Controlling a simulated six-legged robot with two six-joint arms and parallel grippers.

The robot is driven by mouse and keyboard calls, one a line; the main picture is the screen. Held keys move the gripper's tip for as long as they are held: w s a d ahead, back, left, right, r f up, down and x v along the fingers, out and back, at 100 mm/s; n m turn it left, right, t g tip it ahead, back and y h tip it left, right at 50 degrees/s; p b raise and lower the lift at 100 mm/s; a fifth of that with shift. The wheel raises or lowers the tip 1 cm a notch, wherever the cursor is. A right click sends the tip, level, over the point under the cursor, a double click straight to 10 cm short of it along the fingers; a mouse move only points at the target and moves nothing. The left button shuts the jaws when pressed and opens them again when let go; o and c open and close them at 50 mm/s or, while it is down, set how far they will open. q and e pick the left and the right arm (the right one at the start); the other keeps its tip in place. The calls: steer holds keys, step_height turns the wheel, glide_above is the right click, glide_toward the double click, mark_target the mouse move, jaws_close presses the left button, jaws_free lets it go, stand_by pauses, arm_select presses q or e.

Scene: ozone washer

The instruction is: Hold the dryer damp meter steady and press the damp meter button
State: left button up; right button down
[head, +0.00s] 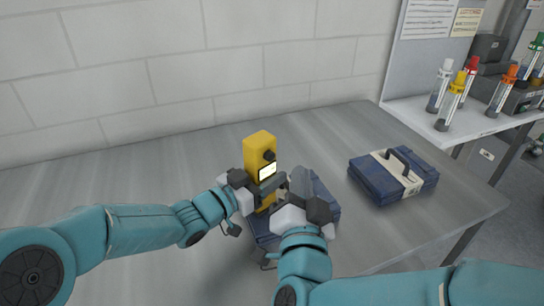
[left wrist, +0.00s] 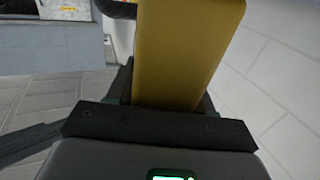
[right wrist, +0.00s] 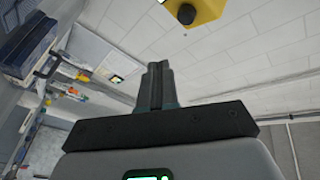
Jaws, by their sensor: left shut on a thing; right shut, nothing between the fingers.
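The yellow damp meter (head: 259,150) stands upright above the grey table in the head view, with a lit screen (head: 268,171) and a dark round knob (head: 269,155) on its face. My left gripper (head: 256,187) is shut on the meter's lower body; the left wrist view shows the yellow body (left wrist: 185,50) between its fingers. My right gripper (head: 282,186) is shut and empty, close in front of the meter's lower face. In the right wrist view the shut fingertips (right wrist: 155,70) are apart from the meter (right wrist: 192,10). I cannot make out the button for certain.
A blue case (head: 322,200) lies partly hidden behind my right gripper. Another blue case (head: 392,176) with a dark handle lies to the right on the table (head: 130,184). A white shelf (head: 418,118) with several capped tubes stands at the far right. The table's left side is clear.

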steer(key=shift+w+a, duration=1.3)
steer(key=shift+w, duration=0.2)
stand_by(1.0)
steer(key=shift+w+a, duration=0.25)
steer(key=shift+w, duration=0.05)
steer(key=shift+w+a, duration=0.35)
steer(key=shift+w, duration=0.05)
stand_by(0.8)
steer(key=shift+s+d, duration=0.65)
steer(key=shift+s, duration=0.1)
steer(key=shift+s+d, duration=1.6)
steer(key=shift+s, duration=0.3)
